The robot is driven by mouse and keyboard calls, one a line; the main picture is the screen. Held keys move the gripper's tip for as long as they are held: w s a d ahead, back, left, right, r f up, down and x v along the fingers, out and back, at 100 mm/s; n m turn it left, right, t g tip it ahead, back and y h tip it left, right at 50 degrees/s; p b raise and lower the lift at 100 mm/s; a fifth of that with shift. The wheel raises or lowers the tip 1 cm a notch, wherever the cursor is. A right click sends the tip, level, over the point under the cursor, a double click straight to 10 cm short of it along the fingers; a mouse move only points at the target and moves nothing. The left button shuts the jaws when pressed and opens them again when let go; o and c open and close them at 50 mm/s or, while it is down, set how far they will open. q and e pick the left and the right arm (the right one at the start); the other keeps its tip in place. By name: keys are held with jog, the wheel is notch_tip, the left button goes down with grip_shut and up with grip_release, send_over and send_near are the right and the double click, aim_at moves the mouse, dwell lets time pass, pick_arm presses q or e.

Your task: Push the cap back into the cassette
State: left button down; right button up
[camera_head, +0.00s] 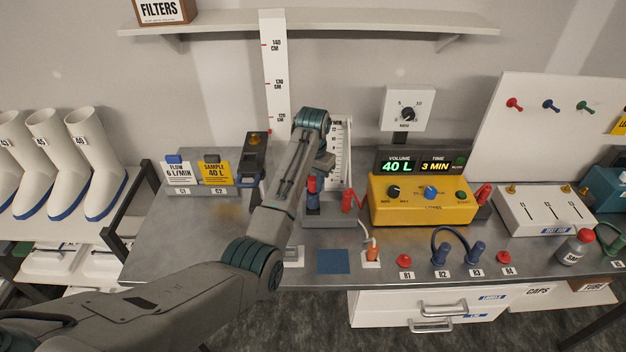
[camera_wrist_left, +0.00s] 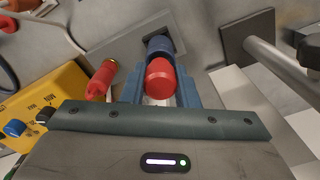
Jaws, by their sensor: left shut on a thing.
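The red cap (camera_wrist_left: 160,78) shows in the left wrist view between the two blue fingers of my left gripper (camera_wrist_left: 160,70), which is shut on it. A blue cylinder (camera_wrist_left: 160,46), which looks like the cassette body, lies in line just beyond the cap, at a dark opening in a grey holder (camera_wrist_left: 120,42). Whether the cap is seated in it or only touches it, I cannot tell. In the head view the red cap (camera_head: 311,183) and blue body (camera_head: 312,200) show beside my left wrist at the grey stand. My right gripper is not in view.
A yellow pump unit (camera_head: 420,212) stands right of the stand, with a red connector (camera_head: 348,201) between them. A graduated scale (camera_head: 340,150) rises behind.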

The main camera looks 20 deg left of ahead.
pick_arm(q)
jog(key=shift+f, duration=0.55)
jog(key=shift+s+f, duration=0.15)
jog(key=shift+f, duration=0.05)
